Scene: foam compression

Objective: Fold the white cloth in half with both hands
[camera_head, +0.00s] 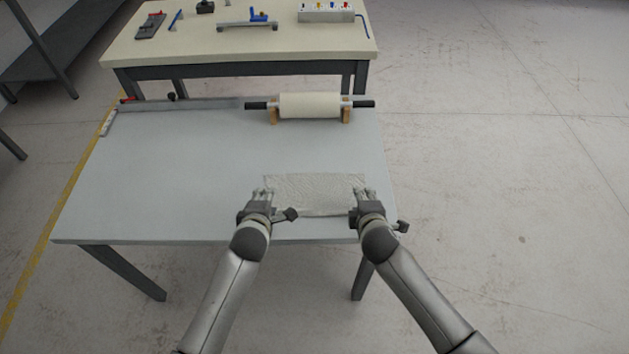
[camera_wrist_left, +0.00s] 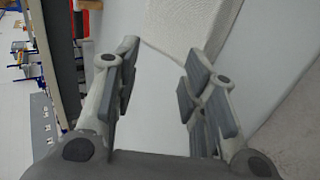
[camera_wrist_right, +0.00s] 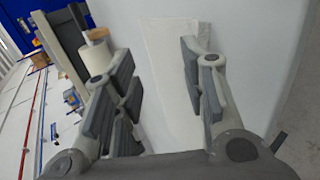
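The white cloth (camera_head: 315,194) lies as a flat rectangle near the front edge of the grey table, toward its right side. My left gripper (camera_head: 262,194) is at the cloth's left edge, and my right gripper (camera_head: 363,193) is at its right edge. In the left wrist view, the left fingers (camera_wrist_left: 158,72) stand apart with nothing between them, and the cloth (camera_wrist_left: 188,22) shows past the fingertips. In the right wrist view, the right fingers (camera_wrist_right: 160,68) are also apart, with part of the cloth (camera_wrist_right: 172,62) visible between and beyond them. Contact with the cloth cannot be told.
A roller (camera_head: 310,105) with dark handles rests on wooden supports at the table's (camera_head: 160,180) back right. A long metal bar (camera_head: 185,105) lies along the back edge. The table's left and middle are clear. A second table (camera_head: 200,48) with tools stands behind.

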